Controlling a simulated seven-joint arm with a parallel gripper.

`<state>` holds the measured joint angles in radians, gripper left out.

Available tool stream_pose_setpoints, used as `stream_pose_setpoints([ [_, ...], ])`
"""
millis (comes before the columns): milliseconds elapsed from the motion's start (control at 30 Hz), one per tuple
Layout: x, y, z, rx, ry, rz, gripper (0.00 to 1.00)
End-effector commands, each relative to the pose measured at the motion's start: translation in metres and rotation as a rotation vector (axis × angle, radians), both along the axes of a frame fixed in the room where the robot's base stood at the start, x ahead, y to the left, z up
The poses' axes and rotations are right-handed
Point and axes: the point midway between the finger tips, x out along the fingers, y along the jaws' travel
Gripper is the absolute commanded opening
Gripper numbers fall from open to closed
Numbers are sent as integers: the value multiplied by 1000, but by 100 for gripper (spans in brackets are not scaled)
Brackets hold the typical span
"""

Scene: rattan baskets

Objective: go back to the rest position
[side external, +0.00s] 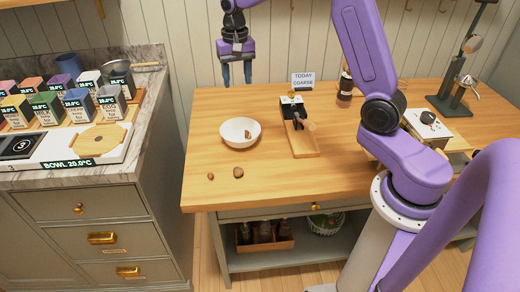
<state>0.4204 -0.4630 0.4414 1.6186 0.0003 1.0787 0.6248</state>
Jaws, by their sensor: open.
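My gripper (237,80) hangs at the top of the side external view, with its two dark fingers pointing down and apart. Nothing shows between them. It is over the back left part of the wooden table (350,175), behind and above the white bowl (240,143) in the picture, and clear of it. The white bowl stands upright and holds a small brown piece (248,134).
Two small brown pieces (238,172) lie on the table in front of the bowl. A wooden board with a small device (302,140), a "TODAY COARSE" sign (303,80) and a dark bottle (345,88) stand right of the bowl. A counter with several labelled boxes (77,103) is at left.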

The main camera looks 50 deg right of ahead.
Motion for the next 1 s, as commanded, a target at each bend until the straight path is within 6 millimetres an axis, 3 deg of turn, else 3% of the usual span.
stream_pose_setpoints([
  [200,-57,60,13,1,-7,325,53],
  [500,-154,108,20,2,-15,766,53],
  [767,-244,119,18,4,-23,1150,53],
  [1000,-318,106,9,6,-29,1482,53],
])
